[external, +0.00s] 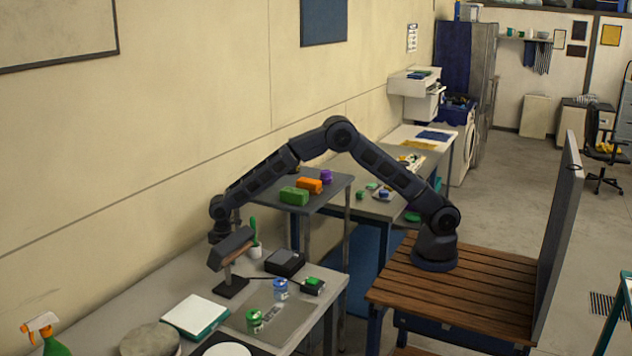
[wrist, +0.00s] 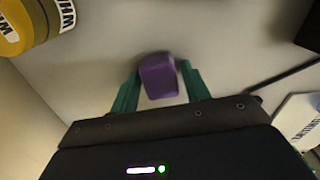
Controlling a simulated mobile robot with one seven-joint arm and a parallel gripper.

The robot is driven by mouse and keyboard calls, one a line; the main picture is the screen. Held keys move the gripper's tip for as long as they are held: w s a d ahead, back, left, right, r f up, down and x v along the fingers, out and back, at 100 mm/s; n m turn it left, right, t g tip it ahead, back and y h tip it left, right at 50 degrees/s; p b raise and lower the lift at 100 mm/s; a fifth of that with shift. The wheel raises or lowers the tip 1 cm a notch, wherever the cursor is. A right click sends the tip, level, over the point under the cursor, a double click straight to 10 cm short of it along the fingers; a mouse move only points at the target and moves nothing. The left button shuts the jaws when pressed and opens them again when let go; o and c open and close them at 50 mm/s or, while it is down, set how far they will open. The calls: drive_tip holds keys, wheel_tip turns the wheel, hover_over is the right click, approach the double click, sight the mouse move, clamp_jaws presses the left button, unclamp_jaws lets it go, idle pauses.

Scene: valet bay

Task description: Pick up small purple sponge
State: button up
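A small purple block, the sponge (wrist: 160,78), shows in the wrist view on a pale grey surface. It lies between the two green fingers of my gripper (wrist: 160,72). A thin gap seems to show on each side, so the fingers are around it but look open. In the external view my gripper (external: 230,250) hangs low over the near grey table by the wall; its fingertips and the sponge under it cannot be made out there. Another purple item (external: 326,176) sits on the farther grey table, beside orange (external: 309,186) and green (external: 294,196) blocks.
A yellow can (wrist: 30,22) stands close at the upper left of the wrist view.

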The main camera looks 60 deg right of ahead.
drive_tip(key=c, duration=0.6)
drive_tip(key=shift+c, duration=0.3)
